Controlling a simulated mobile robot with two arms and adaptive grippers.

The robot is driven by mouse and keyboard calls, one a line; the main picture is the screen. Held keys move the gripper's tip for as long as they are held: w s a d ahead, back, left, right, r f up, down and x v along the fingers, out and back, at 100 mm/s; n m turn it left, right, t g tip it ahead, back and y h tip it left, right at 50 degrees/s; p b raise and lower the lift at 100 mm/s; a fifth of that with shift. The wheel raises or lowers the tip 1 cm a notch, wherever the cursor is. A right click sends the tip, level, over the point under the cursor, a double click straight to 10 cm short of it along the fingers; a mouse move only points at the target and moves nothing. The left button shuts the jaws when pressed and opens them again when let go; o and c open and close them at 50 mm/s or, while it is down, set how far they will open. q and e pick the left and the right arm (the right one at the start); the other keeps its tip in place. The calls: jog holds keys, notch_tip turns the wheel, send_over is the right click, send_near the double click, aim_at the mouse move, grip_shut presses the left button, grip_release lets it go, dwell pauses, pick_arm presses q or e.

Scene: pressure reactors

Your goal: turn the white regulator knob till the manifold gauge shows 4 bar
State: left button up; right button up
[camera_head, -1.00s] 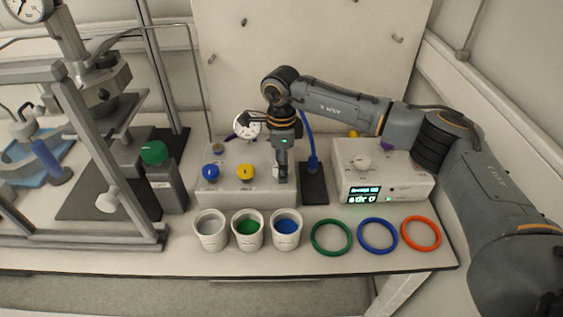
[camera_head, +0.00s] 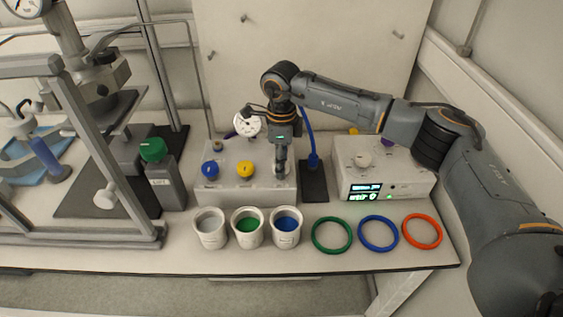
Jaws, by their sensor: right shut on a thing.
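The manifold box (camera_head: 225,190) stands at the middle of the bench, with a blue knob (camera_head: 210,169) and a yellow knob (camera_head: 246,168) on its top. The manifold gauge (camera_head: 247,124) is a round white dial behind the box; its reading is too small to tell. My right gripper (camera_head: 281,172) points down at the right end of the box and is shut on the white regulator knob, which the fingers mostly hide. My left gripper is not in view.
Three cups (camera_head: 248,240) stand in front of the box. Green (camera_head: 331,249), blue and orange (camera_head: 422,244) rings lie to their right. A control unit (camera_head: 350,185) with a lit display stands right. A metal frame (camera_head: 85,150) fills the left side.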

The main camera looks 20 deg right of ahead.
jog(key=m+b, duration=0.1)
jog(key=m, duration=0.2)
jog(key=shift+f, duration=0.1)
jog(key=shift+m+b, duration=0.55)
jog(key=shift+m, duration=1.35)
jog(key=o, duration=1.2)
jog(key=shift+c, duration=0.2)
jog(key=shift+r, duration=0.25)
notch_tip(320, 180, up, 12)
jog(key=shift+f, duration=0.15)
